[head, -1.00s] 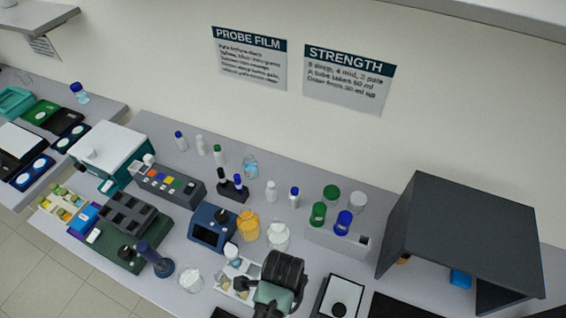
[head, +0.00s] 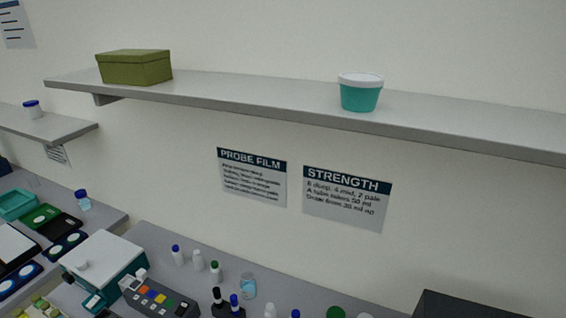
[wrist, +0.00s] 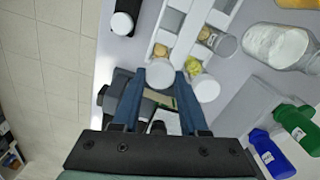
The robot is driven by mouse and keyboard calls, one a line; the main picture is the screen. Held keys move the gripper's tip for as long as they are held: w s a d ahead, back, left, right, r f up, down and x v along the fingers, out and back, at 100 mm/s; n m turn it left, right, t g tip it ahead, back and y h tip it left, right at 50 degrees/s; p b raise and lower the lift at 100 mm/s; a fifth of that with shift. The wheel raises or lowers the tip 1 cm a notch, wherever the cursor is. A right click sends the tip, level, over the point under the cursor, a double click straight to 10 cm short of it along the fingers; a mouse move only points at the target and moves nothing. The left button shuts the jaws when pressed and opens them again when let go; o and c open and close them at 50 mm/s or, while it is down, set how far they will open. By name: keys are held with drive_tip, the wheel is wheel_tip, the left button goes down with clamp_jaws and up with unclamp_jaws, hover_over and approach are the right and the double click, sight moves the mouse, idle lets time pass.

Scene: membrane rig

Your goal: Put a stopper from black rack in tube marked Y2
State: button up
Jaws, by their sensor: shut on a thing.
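In the wrist view my gripper (wrist: 160,80) has its blue fingers closed on a round white stopper-like piece (wrist: 159,72). The piece is at the fingertips, at the near end of a white tube rack (wrist: 160,50). I cannot tell whether it sits in a tube. Just right of it, a tube with yellow contents has a similar white top (wrist: 206,89). Another clear tube (wrist: 223,43) with yellowish contents looks open. No Y2 mark is legible. In the head view a small black holder (head: 228,311) with dark- and blue-topped pieces is cut by the lower edge; my gripper is out of that view.
A wall shelf (head: 300,95) holds a green box (head: 134,67) and a teal tub (head: 360,92).

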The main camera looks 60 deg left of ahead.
drive_tip(key=shift+f, duration=0.1)
drive_tip(key=o, duration=1.2)
wheel_tip(320, 180, up, 13)
